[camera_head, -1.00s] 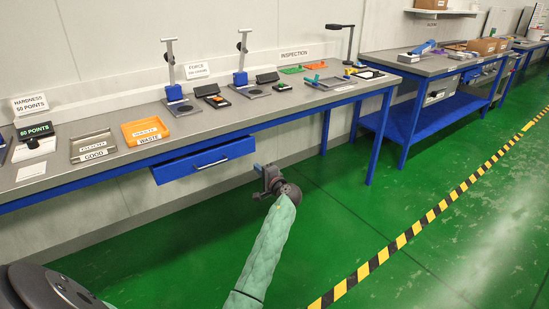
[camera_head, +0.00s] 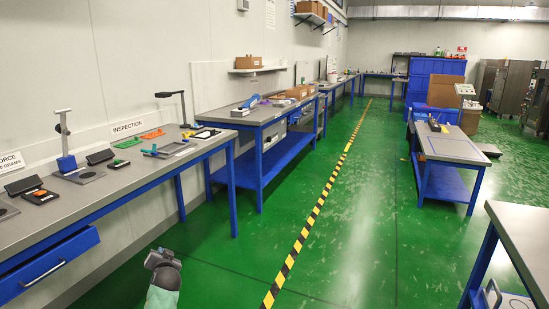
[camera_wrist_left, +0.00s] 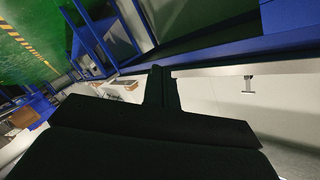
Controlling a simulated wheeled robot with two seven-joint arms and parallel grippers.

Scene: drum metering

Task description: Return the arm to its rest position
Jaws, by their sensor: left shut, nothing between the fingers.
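My left gripper (camera_head: 163,258) shows at the bottom of the head view, at the end of my green-sleeved arm. It is shut and empty, in the air over the green floor, to the right of the bench with the open drawer. In the left wrist view the dark gripper (camera_wrist_left: 160,90) fills the lower middle, with blue bench framing around it. My right gripper is in neither view.
The inspection bench (camera_head: 125,178) with its open blue drawer (camera_head: 50,263) runs along the left. A second blue-legged bench (camera_head: 262,115) stands beyond it. A yellow-black floor stripe (camera_head: 312,215) crosses clear floor. Another table (camera_head: 525,230) stands at the right edge.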

